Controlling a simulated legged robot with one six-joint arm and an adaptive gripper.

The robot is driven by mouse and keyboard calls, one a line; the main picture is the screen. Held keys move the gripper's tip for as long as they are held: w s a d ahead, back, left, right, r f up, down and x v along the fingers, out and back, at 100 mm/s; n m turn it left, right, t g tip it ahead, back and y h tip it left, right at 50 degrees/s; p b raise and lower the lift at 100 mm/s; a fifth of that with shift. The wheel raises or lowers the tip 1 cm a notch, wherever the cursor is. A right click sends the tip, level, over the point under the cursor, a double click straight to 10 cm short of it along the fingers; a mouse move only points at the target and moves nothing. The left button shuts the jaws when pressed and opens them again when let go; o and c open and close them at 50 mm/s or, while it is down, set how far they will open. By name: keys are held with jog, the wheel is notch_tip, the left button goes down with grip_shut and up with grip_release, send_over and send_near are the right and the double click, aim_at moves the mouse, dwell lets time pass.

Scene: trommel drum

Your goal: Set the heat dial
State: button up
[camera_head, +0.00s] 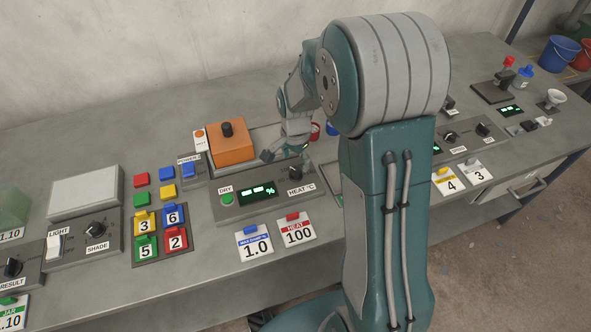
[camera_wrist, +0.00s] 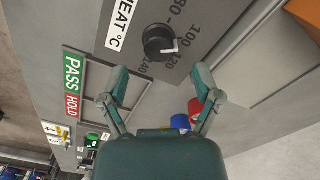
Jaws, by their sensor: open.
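The black heat dial (camera_wrist: 159,41) sits on a grey panel in the wrist view, beside a white HEAT °C label (camera_wrist: 122,22) and printed numbers. Its pale pointer mark appears to face between 100 and 120, but I cannot tell exactly. My gripper (camera_wrist: 162,81) is open, with its fingertips apart and the dial just beyond them, not between them. In the head view the gripper (camera_head: 284,153) hovers just behind the dial, which is partly visible (camera_head: 296,173). A card (camera_head: 298,233) reads HEAT 100.
The DRY display (camera_head: 257,191) and green button (camera_head: 227,200) are left of the dial. An orange block with a black knob (camera_head: 232,147) stands behind it. Red and blue containers (camera_wrist: 180,122) show beneath the gripper in the wrist view. My arm hides the bench centre-right.

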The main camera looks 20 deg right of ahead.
aim_at(296, 171)
jog(key=shift+f, duration=2.35)
grip_shut()
